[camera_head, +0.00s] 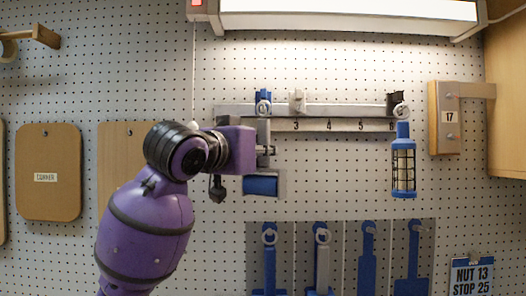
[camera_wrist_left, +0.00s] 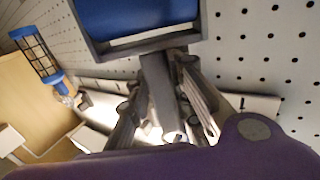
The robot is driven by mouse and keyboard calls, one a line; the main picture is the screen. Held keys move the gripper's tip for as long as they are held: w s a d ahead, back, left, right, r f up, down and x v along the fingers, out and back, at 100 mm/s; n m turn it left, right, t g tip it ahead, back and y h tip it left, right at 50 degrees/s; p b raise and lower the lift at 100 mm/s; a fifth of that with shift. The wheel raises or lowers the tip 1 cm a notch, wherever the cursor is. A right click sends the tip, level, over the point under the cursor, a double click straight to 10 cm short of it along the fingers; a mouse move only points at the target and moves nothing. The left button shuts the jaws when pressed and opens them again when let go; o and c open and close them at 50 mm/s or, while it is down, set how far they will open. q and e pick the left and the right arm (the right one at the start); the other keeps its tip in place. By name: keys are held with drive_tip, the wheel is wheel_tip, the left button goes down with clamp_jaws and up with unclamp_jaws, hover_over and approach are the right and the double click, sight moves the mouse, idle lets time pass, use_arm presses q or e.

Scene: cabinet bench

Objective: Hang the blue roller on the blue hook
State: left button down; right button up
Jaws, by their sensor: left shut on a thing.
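The blue roller (camera_head: 261,185) hangs upright in its grey frame, in front of the pegboard. Its blue cylinder (camera_wrist_left: 135,18) fills the top of the left wrist view. My left gripper (camera_head: 268,148) is shut on the roller's grey handle (camera_wrist_left: 158,85), and the fingers (camera_wrist_left: 160,105) show on both sides of it. The blue hook (camera_head: 264,95) is on the rail, straight above the gripper. A pale ring at the handle's upper end shows at the hook; I cannot tell whether it is around the hook or only in front of it. My right gripper is not in view.
The numbered rail (camera_head: 345,124) also carries a white hook (camera_head: 297,98) and a dark hook (camera_head: 396,98) with a blue caged lamp (camera_head: 403,165). A lit lamp bar (camera_head: 345,12) runs above. Pegboard between roller and lamp is clear.

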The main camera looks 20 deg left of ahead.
use_arm(q)
drive_tip(key=shift+r, duration=0.1)
drive_tip(key=c, duration=1.5)
unclamp_jaws()
